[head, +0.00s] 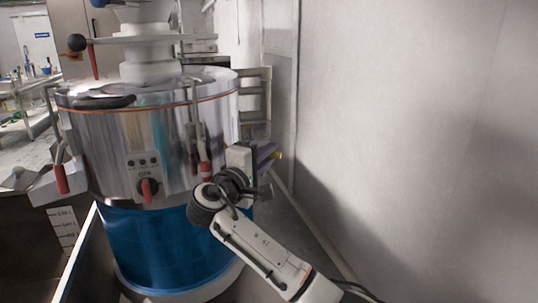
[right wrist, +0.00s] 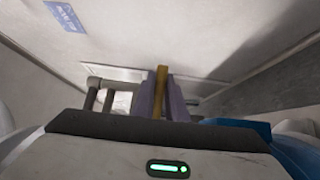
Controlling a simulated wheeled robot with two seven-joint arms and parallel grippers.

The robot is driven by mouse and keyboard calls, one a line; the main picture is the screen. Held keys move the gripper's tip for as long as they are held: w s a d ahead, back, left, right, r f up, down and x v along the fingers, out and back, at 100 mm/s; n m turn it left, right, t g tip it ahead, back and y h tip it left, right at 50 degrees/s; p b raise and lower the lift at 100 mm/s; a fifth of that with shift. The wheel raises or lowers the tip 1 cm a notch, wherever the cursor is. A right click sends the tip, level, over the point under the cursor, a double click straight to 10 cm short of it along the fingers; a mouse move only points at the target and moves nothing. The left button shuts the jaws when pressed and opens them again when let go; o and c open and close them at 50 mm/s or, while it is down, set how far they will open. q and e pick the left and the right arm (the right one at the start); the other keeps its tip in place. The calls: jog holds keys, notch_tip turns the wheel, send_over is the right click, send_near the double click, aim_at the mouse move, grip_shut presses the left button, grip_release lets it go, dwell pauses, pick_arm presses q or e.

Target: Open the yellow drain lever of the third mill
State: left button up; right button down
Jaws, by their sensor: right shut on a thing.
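The mill (head: 125,150) is a large shiny steel drum on a blue lower body, at the left of the head view. My right gripper (head: 268,154) is at the mill's right side. Its purple fingers are closed around the yellow drain lever (right wrist: 161,80), which stands between them in the right wrist view. In the head view only a small yellow tip of the lever (head: 279,155) shows past the fingers. The lever's base and the drain spout are hidden behind my gripper and wrist. My left gripper is not in view.
A red-handled clamp (head: 205,168) and a red knob (head: 148,189) are on the mill's front, left of my right wrist. A plain pale wall (head: 420,100) fills the right side. A narrow strip of floor lies between wall and mill.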

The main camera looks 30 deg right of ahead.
jog(key=shift+d, duration=0.1)
dwell(0.3)
jog(key=c, duration=1.8)
grip_release()
jog(key=shift+o, duration=0.2)
jog(key=b+v, duration=0.1)
jog(key=v, duration=0.9)
jog(key=shift+f, duration=0.1)
